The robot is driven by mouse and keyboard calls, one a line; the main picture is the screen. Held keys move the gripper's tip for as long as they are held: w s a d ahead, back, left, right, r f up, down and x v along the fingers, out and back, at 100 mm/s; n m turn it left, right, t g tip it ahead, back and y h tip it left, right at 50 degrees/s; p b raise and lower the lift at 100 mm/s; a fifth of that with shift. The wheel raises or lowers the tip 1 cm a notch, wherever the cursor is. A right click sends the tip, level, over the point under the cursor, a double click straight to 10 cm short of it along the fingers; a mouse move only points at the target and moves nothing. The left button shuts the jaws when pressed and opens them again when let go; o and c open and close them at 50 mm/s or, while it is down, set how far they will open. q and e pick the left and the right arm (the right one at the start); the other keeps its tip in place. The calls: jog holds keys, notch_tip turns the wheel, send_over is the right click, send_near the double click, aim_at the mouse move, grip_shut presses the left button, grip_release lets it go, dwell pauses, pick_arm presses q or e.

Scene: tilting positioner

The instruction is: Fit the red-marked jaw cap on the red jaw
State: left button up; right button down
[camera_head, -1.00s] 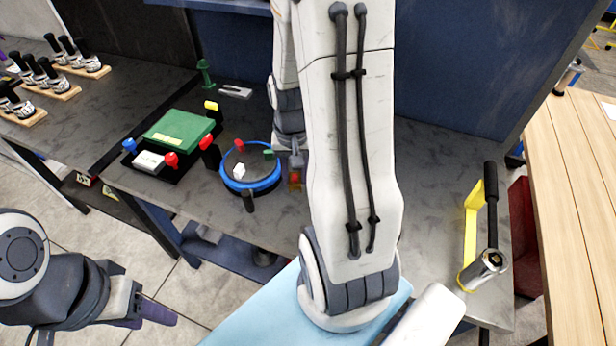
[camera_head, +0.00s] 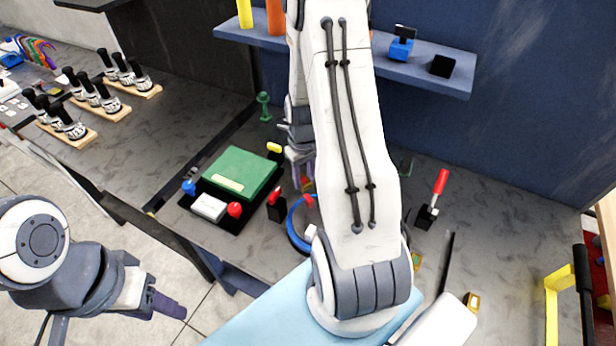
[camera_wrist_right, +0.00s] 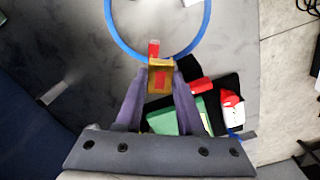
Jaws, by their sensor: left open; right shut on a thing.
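My right gripper (camera_wrist_right: 160,85) is shut on a brass-coloured jaw cap (camera_wrist_right: 168,65) with a red mark, held between its purple fingers. In the head view the right gripper (camera_head: 303,172) is at the far side of the round table with the blue rim (camera_head: 292,232), beside the green box. The red jaw (camera_head: 309,199) stands near this rim; in the wrist view it (camera_wrist_right: 154,48) shows just beyond the cap. I cannot tell whether cap and jaw touch. My arm hides much of the round table. My left gripper (camera_head: 168,306) is open and empty at lower left, away from the bench.
A green box (camera_head: 240,170) with coloured knobs is left of the round table. A black block with a red top (camera_head: 276,207) stands between them. A red-handled tool (camera_head: 433,200) stands right of my arm. A blue shelf (camera_head: 400,68) is at the back.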

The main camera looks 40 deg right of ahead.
aim_at(309, 198)
jog(key=shift+s+d, duration=0.2)
jog(key=shift+d, duration=0.05)
jog(key=shift+s+d, duration=0.15)
jog(key=shift+d, duration=0.25)
jog(key=shift+a+f+b, duration=0.1)
jog(key=shift+f+b, duration=1.3)
jog(key=shift+f, duration=0.55)
jog(key=shift+f+b, duration=1.2)
jog(key=shift+f, duration=0.35)
jog(key=shift+c, duration=2.2)
grip_release()
jog(key=shift+r, duration=0.1)
jog(key=o, duration=0.4)
jog(key=shift+o, duration=0.2)
